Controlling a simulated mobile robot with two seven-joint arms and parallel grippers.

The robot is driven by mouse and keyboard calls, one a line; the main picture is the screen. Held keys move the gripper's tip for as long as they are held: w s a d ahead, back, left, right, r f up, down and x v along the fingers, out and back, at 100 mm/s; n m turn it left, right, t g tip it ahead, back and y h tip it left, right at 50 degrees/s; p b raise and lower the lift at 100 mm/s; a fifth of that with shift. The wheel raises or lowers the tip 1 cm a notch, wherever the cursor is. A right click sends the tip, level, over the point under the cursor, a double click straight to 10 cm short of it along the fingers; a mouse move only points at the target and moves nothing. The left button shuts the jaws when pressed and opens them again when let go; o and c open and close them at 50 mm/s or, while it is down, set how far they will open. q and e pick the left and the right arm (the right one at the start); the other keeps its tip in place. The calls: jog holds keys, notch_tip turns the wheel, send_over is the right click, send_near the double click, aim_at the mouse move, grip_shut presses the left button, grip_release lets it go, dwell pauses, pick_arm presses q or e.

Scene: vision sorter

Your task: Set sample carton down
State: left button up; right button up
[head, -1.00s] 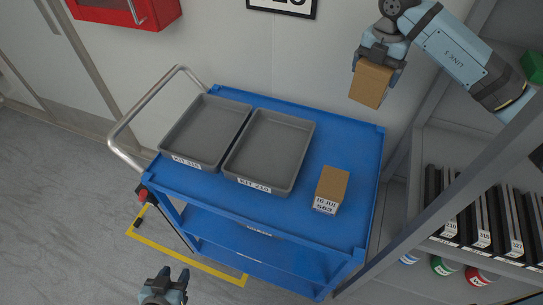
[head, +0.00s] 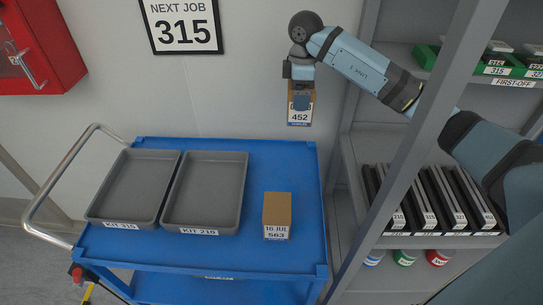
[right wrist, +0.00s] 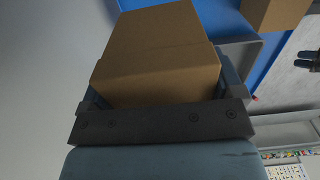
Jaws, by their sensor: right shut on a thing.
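My right gripper (head: 301,98) is shut on a brown carton (head: 300,116) labelled 452. It holds the carton upright, in front of the wall at the back right of the blue cart (head: 300,165). In the right wrist view the carton (right wrist: 155,60) fills the jaws (right wrist: 160,122). A second brown carton (head: 277,212), labelled 16 JUL 563, stands on the cart top right of the trays; its side also shows in the right wrist view (right wrist: 275,12). A small dark shape at that view's right edge looks like my left gripper (right wrist: 309,61); its jaws are unclear.
Two grey trays, KIT 315 (head: 95,216) and KIT 210 (head: 169,222), sit on the cart's left and middle. The cart top behind the 563 carton is clear. A grey shelf post (head: 405,140) and shelving with binders stand at right.

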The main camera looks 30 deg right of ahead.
aim_at(299, 114)
notch_tip(299, 114, down, 18)
jog(key=shift+f+p, duration=0.1)
jog(key=shift+p, duration=0.6)
jog(key=shift+f, duration=0.4)
jog(key=shift+f, duration=0.1)
jog(key=o, duration=1)
jog(key=shift+c, duration=0.2)
jog(key=shift+r, duration=0.2)
notch_tip(299, 114, up, 12)
jog(key=shift+f+b, duration=0.1)
jog(key=shift+b, duration=0.55)
